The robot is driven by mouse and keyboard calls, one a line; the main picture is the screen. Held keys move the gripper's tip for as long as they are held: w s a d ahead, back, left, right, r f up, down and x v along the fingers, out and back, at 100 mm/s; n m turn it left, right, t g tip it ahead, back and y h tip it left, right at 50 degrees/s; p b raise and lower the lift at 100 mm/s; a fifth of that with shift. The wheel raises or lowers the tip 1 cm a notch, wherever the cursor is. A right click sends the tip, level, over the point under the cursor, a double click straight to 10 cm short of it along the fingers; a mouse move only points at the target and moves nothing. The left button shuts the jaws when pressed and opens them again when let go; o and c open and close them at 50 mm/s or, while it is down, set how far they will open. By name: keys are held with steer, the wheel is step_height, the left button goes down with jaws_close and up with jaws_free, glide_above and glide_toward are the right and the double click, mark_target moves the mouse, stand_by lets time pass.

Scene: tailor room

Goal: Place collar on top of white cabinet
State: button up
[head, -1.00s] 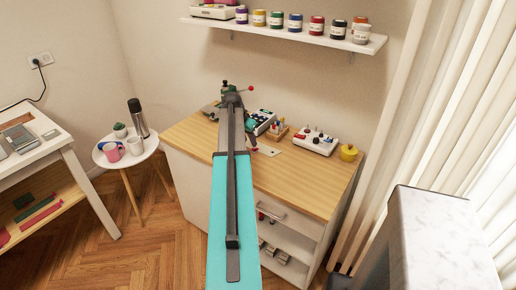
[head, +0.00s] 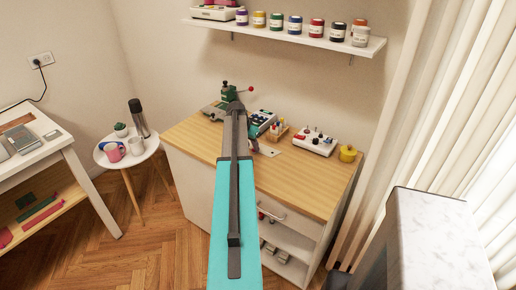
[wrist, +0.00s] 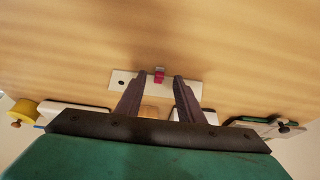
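The white cabinet (head: 195,180) has a pale wooden top and stands against the wall in the head view. My gripper (wrist: 160,77) is over that top, with its two dark fingers apart. A small flat white piece (wrist: 126,80) with a dark hole lies on the wood beyond the fingertips. A small pink-red thing (wrist: 159,75) shows at this piece, between the fingertips, with no finger seen touching it. I cannot tell whether either is the collar; nothing else in view is clearly a collar.
On the cabinet top are a green machine (head: 227,94), a dark-keyed device (head: 262,121), a white box with knobs (head: 314,141) and a yellow pot (head: 348,154). The front right of the top is clear. A round side table (head: 127,161) holds cups and a flask.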

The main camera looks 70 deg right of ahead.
steer(key=shift+p+x, duration=0.3)
steer(key=shift+x, duration=1)
steer(key=shift+c, duration=0.4)
jaws_close()
